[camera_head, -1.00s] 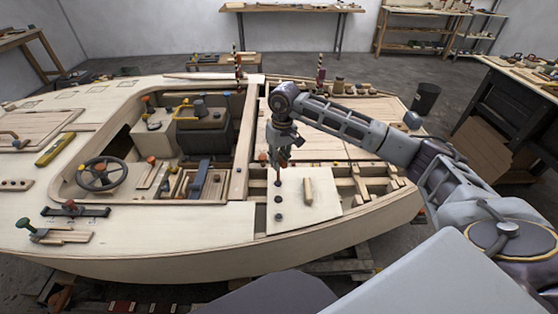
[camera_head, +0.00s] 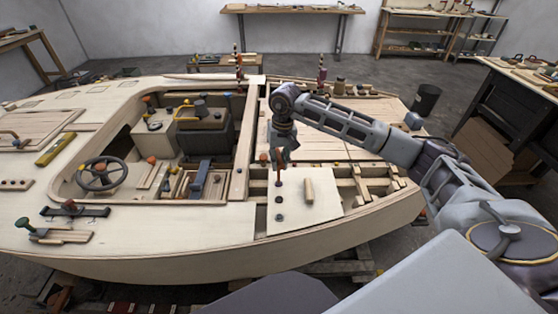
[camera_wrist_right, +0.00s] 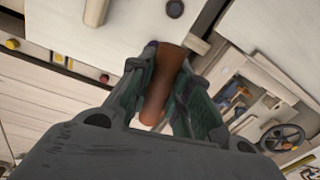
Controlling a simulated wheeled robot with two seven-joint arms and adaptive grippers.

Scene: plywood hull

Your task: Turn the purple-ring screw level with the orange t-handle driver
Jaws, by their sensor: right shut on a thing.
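My right gripper (camera_head: 279,158) is above the pale panel at the near right of the hull. In the right wrist view its two fingers (camera_wrist_right: 160,88) are closed on the orange-brown handle (camera_wrist_right: 158,98) of the t-handle driver. In the head view the driver's thin shaft (camera_head: 278,178) points down toward the panel. Whether its tip sits in a screw cannot be told. Dark screw heads (camera_head: 279,200) show on the panel below the shaft; a purple ring cannot be made out. My left gripper is not in view.
A wooden block (camera_head: 309,190) stands on the pale panel (camera_head: 310,212), right of the screws. Open framed bays (camera_head: 370,182) lie to its right. The cockpit with a steering wheel (camera_head: 101,174) and a dark seat (camera_head: 207,135) lies to the left.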

